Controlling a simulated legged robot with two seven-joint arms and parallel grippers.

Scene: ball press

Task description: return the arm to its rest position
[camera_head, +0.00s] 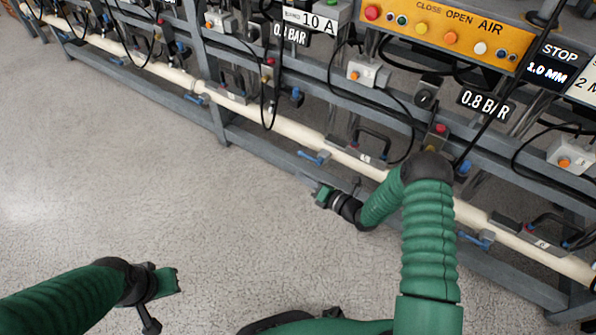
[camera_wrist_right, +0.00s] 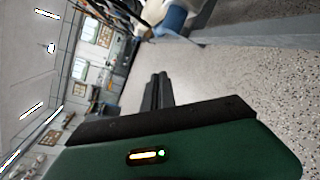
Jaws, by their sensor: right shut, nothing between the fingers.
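My right arm (camera_head: 430,240) bends at the elbow in front of the press frame. Its right gripper (camera_head: 312,184) points left, close to the lower rails in the head view. In the right wrist view the two dark fingers of the right gripper (camera_wrist_right: 158,92) lie together with nothing between them. My left gripper (camera_head: 163,281) is low at the left over the bare floor. Its fingers do not show clearly enough to tell open from shut.
A grey press frame (camera_head: 225,120) runs diagonally, with a cream pipe (camera_head: 300,132) and blue-handled valves (camera_head: 314,157) near my right gripper. A yellow button panel (camera_head: 450,30) and a 0.8 BAR sign (camera_head: 485,103) are above. The speckled floor (camera_head: 130,180) at left is clear.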

